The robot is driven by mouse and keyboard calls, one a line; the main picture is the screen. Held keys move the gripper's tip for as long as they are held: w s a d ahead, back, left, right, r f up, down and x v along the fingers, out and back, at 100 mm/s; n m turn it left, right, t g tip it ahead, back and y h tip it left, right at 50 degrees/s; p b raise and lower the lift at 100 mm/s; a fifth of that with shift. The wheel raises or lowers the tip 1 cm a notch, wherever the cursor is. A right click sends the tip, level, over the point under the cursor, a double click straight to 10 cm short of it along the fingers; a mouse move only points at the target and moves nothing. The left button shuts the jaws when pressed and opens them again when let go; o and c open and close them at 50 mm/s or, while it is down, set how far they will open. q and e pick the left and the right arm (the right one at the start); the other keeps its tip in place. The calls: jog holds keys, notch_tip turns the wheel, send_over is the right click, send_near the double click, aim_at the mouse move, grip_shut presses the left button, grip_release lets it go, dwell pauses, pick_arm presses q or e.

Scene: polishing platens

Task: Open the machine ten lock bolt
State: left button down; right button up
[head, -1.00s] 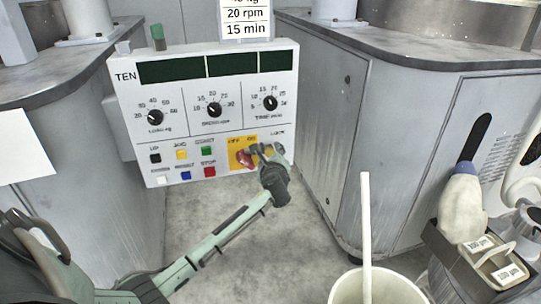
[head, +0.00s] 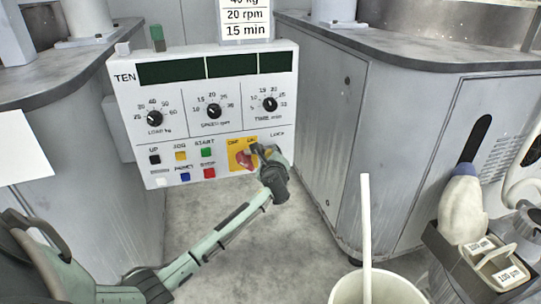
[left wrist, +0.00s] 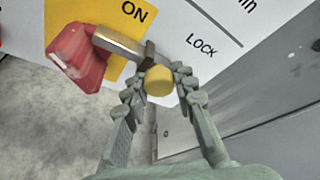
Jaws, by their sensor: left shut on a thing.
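The white TEN machine panel (head: 130,110) faces me. At its lower right is a yellow ON/OFF plate (head: 233,146) with a red switch handle (head: 243,159); the handle is also at upper left in the left wrist view (left wrist: 77,58). Beside the LOCK label, the lock bolt shows as a metal bar (left wrist: 116,42) reaching to the red handle, with a yellow knob (left wrist: 158,80). My left gripper (head: 267,154) is at the bolt, its fingers shut around the knob in the left wrist view (left wrist: 157,92). In the head view it hides most of the bolt. My right gripper is out of view.
Dials, displays and coloured buttons (head: 205,152) fill the rest of the panel. Grey cabinets stand left and right (head: 335,120). A pale bucket (head: 375,290) with a stick is at the bottom, and a tray (head: 453,262) with labelled blocks is at the right.

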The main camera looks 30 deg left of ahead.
aim_at(283, 148)
pick_arm(q)
jog(key=w+d, duration=0.2)
jog(key=w, duration=0.1)
jog(key=shift+d+f, duration=0.1)
jog(key=shift+d, duration=0.25)
jog(key=shift+w, duration=0.1)
jog(key=c, duration=1.7)
grip_release()
jog(key=shift+d, duration=0.1)
jog(key=o, duration=0.5)
jog(key=shift+w, duration=0.1)
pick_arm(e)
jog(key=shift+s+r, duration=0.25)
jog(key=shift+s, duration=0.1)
pick_arm(q)
jog(key=shift+d, duration=0.1)
jog(key=v, duration=1.2)
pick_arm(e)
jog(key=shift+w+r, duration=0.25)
